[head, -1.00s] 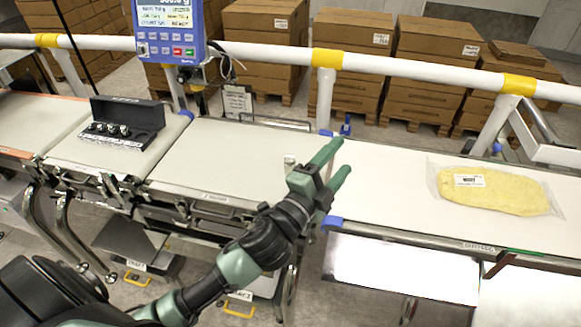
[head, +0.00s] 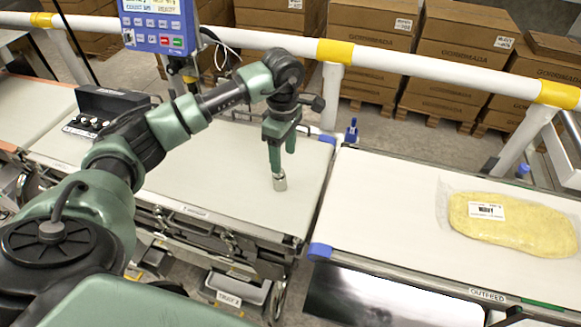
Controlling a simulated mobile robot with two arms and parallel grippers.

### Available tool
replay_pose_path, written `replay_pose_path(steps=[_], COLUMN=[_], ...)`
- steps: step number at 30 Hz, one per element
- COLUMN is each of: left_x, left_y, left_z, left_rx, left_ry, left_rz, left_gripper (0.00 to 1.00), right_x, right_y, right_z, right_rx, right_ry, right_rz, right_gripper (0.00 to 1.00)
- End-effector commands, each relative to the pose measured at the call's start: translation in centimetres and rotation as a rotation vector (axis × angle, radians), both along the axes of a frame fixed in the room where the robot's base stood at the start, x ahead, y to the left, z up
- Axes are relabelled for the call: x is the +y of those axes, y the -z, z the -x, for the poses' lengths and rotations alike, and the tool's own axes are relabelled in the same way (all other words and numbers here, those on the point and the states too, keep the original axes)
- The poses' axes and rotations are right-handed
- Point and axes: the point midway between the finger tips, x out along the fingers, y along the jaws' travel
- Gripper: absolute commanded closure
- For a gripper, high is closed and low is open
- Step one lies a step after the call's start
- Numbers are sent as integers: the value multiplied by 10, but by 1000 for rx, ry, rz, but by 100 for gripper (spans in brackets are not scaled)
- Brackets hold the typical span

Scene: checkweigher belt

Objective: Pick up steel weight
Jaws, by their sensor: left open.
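A small silvery steel weight (head: 279,183) stands upright on the pale weighing belt (head: 225,165), towards its right end. My left gripper (head: 283,160) points down over it, with green fingers. The fingers are open; one fingertip is at the top of the weight in the picture, and I cannot tell whether it touches. A black open case (head: 112,102) with several small shiny weights stands at the left, partly hidden by my left arm. My right gripper is not in view.
A bag of yellow food (head: 510,222) lies on the outfeed belt (head: 385,205) at the right. A blue display unit (head: 158,27) stands behind the weighing belt. A white rail (head: 415,67) with yellow bands runs along the back, with cartons beyond.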

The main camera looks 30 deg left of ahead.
Motion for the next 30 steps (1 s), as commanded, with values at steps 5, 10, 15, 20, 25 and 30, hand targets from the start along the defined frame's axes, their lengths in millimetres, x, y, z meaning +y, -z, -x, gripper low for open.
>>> replay_pose_path(steps=[5,10,15,20,25,30], left_x=[2,5,7,7,7,7], left_y=[18,37,64,75,75,75], left_z=[3,4,5,4,4,4], left_rx=[7,9,7,4,3,3], left_ry=[-2,-3,-2,0,0,-1], left_rz=[-4,-2,-1,-1,-1,-1], left_gripper=[40,40,40,40,40,82], right_x=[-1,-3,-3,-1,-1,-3], right_y=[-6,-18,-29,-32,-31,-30], right_z=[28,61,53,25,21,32], right_rx=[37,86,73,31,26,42], right_ry=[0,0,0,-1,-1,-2], right_rz=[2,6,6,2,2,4], right_gripper=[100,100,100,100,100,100])
